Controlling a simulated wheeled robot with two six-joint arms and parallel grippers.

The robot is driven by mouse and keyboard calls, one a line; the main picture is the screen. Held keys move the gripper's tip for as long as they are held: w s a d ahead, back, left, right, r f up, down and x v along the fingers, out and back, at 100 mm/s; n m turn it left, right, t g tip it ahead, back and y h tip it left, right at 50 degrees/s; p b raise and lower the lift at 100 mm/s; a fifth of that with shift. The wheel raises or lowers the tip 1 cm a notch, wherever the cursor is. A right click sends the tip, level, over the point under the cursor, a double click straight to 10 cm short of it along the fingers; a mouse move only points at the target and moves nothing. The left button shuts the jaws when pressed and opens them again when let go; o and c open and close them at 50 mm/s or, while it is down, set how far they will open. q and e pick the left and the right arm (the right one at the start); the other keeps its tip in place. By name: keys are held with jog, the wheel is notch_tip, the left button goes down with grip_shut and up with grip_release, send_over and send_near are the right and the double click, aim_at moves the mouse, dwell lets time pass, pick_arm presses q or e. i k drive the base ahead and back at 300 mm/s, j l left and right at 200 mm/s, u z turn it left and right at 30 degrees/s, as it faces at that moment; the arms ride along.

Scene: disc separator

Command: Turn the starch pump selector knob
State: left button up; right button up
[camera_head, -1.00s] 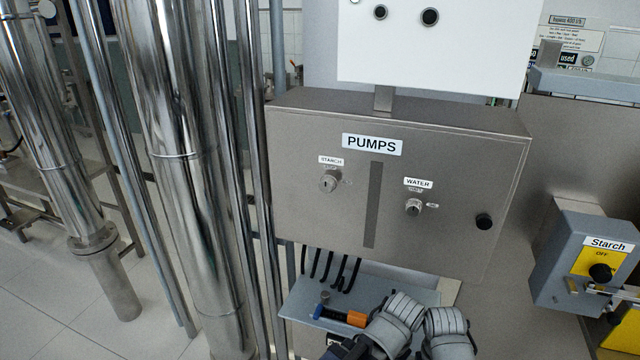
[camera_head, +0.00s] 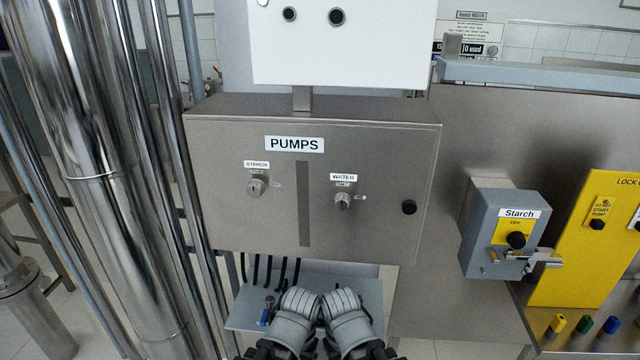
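The starch pump selector knob (camera_head: 256,187) is a small metal knob under the STARCH label, on the left half of the grey PUMPS box (camera_head: 365,225). The similar water knob (camera_head: 342,200) sits to its right under the WATER label. Two grey arm parts of mine rise side by side at the bottom centre, below the box and apart from both knobs. The fingertips of my left and right grippers cannot be made out, so their opening is not visible. Nothing covers the starch knob.
A grey box labelled Starch (camera_head: 492,225) with a black knob stands at the right, beside a yellow lockout board (camera_head: 572,268). Shiny steel pipes (camera_head: 85,130) stand at the left. A grey shelf (camera_head: 372,300) juts out below the PUMPS box. The space before the box's face is clear.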

aim_at(256, 187)
jog(key=j, duration=0.5)
jog(key=k+j+z, duration=0.1)
jog(key=j, duration=0.2)
jog(key=k+j+z, duration=0.1)
jog(key=k+j, duration=0.25)
jog(key=k, duration=0.15)
